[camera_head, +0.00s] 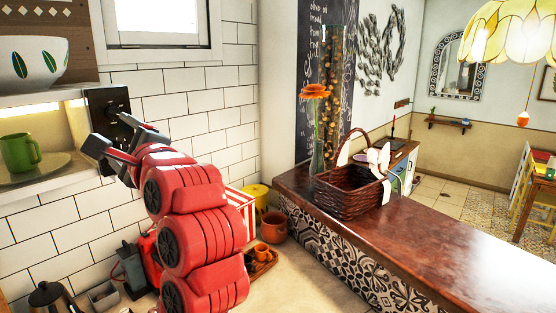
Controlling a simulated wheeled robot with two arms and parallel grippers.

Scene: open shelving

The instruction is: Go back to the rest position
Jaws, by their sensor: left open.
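My left arm comes up from the lower middle, and its left gripper (118,145) is raised at the left in front of the tiled wall. Its dark fingers are apart, with nothing seen between them. The gripper is just right of the open shelf (75,92), close to the shelf's end. A green mug (20,152) on a plate (38,170) stands on the lower shelf, left of the gripper and apart from it. My right gripper is not in view.
A white bowl with green leaves (35,62) sits on the upper shelf. Below my arm, the counter (300,285) holds a kettle (52,298), a terracotta pot (273,227) and a yellow canister (257,197). A wicker basket (345,190) and flower vase (318,150) stand on the wooden ledge (440,240).

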